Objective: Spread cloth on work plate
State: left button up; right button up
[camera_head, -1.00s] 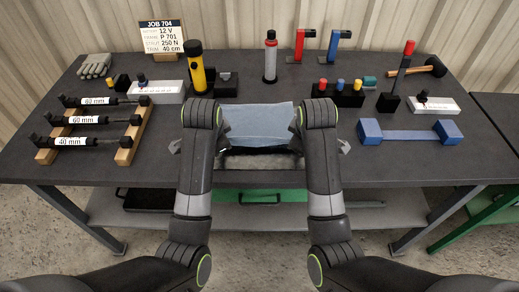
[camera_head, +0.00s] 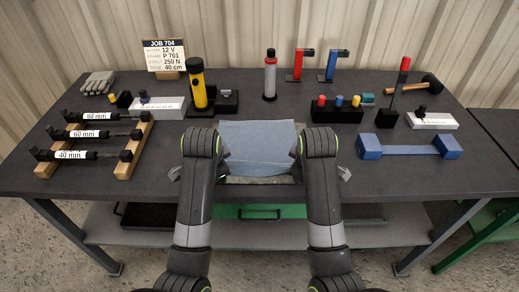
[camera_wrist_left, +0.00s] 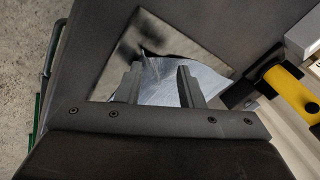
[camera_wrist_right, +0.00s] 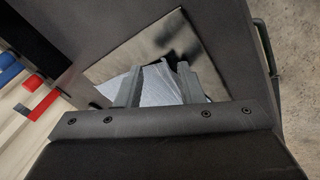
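The light blue cloth (camera_head: 257,145) lies between my two arms in the head view, over the work plate (camera_head: 260,181). The plate's front strip shows below it. In the left wrist view, bare shiny plate (camera_wrist_left: 148,32) shows beside the cloth (camera_wrist_left: 185,78), with a dark shadow along the cloth's edge. The right wrist view also shows bare plate (camera_wrist_right: 125,65) beside the cloth (camera_wrist_right: 155,85). My left gripper (camera_wrist_left: 157,85) and right gripper (camera_wrist_right: 158,85) are at opposite sides of the cloth, with fingers apart. My arms hide the cloth's side edges in the head view.
A yellow flashlight (camera_head: 198,85) and a grey-red bottle (camera_head: 270,75) stand behind the cloth. A black block with coloured caps (camera_head: 338,111) and a blue bar-shaped part (camera_head: 409,150) are to the right. Labelled cylinders on a wooden rack (camera_head: 127,165) are at left.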

pick_arm(q)
jog(key=shift+s+d+f, duration=0.15)
jog(key=shift+f, duration=0.05)
pick_arm(e)
jog(key=shift+s+a+f, duration=0.15)
jog(key=shift+f, duration=0.05)
